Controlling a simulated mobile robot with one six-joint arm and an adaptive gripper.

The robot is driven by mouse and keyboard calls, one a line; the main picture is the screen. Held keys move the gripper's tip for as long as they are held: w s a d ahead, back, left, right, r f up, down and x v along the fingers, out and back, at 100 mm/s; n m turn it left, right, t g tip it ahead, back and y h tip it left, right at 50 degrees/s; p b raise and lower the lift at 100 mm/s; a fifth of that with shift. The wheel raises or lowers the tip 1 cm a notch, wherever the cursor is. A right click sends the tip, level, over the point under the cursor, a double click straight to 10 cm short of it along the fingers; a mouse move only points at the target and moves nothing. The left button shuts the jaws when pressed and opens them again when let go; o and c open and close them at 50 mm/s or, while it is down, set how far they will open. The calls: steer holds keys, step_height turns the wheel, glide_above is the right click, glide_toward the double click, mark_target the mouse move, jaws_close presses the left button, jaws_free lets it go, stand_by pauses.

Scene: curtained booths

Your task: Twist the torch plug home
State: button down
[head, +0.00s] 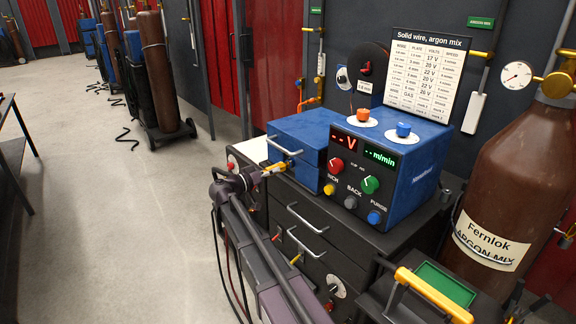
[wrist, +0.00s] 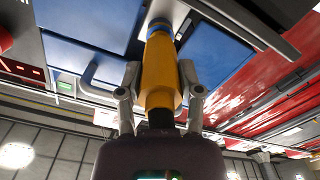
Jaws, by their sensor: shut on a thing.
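The torch plug (wrist: 160,72) is a yellow-orange barrel with a dark rear end. In the wrist view it stands between the two grey fingers of my gripper (wrist: 161,84), which are shut on its sides. Its front end, with a blue ring, meets a pale round socket (wrist: 158,24) on the machine's front. I cannot tell how deep it sits or how far it is turned. In the head view my gripper (head: 264,174) is at the lower left of the blue welding machine (head: 405,185), and the yellow plug (head: 274,169) shows only small there.
Metal drawer handles (head: 307,218) stick out below the plug, and another handle (head: 285,145) is just above it. Knobs and buttons (head: 370,184) cover the panel to the right. A brown gas cylinder (head: 515,160) stands at far right.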

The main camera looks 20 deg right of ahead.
steer(key=m, duration=0.5)
steer(key=shift+d, duration=0.1)
steer(key=shift+c, duration=0.9)
jaws_free()
steer(key=v, duration=1.2)
steer(key=shift+f, duration=0.1)
